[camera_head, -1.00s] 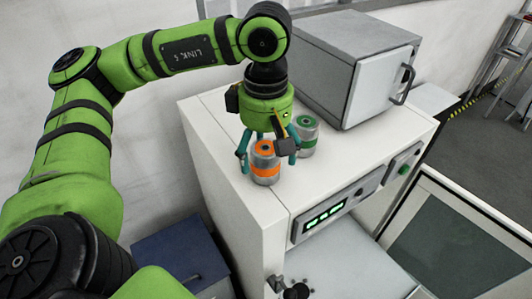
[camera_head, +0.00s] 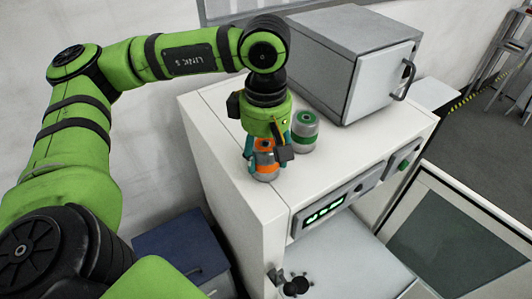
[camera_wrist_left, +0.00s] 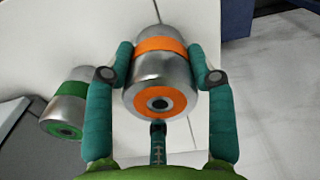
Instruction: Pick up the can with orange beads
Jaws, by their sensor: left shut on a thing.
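The can with orange bands (camera_head: 265,172) stands upright on the white cabinet top, near its left edge. My left gripper (camera_head: 264,150) is above it, pointing down, with its fingers closed around the can. In the left wrist view the orange can (camera_wrist_left: 157,78) sits between the teal fingers (camera_wrist_left: 160,76), which touch its sides. A similar can with green bands (camera_head: 304,132) stands just behind and to the right; it also shows in the left wrist view (camera_wrist_left: 72,103). No beads can be made out. My right gripper is not in view.
A grey box with a door and handle (camera_head: 345,62) stands behind on the cabinet top (camera_head: 355,148). The cabinet front has a green-lit display (camera_head: 324,212). Free surface lies to the right of the cans. A dark blue box (camera_head: 180,245) is below left.

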